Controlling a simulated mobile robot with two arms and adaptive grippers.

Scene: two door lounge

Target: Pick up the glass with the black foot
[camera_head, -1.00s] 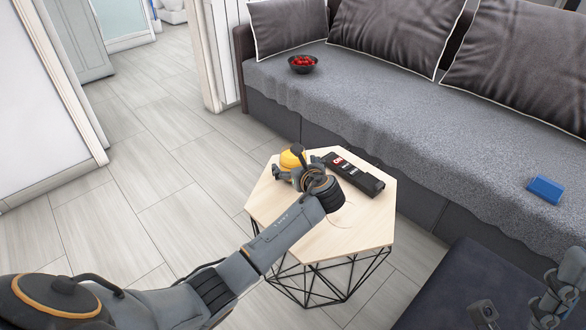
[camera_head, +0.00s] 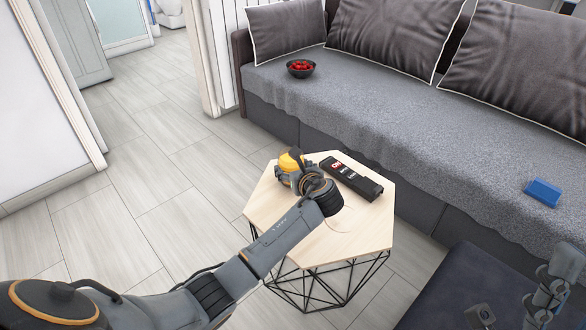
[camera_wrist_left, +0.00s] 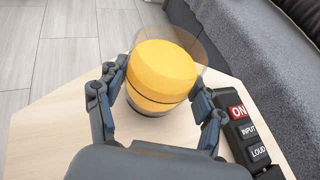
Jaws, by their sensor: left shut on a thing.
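The glass (camera_wrist_left: 162,72) has a clear rim and orange-yellow contents, with a dark band low down near the table. It stands near the left corner of the small wooden table (camera_head: 345,245); in the head view the glass (camera_head: 290,160) is partly hidden by my gripper. My left gripper (camera_wrist_left: 165,92) is shut on the glass, with a finger on each side. It also shows in the head view (camera_head: 294,174). My right gripper (camera_head: 548,297) is at the lower right, away from the table, and its jaw state is unclear.
A black device (camera_head: 352,178) with a red ON label lies on the table close to the glass. A grey sofa (camera_head: 420,120) behind holds a dark bowl of red items (camera_head: 300,68) and a blue block (camera_head: 543,192). The floor left of the table is clear.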

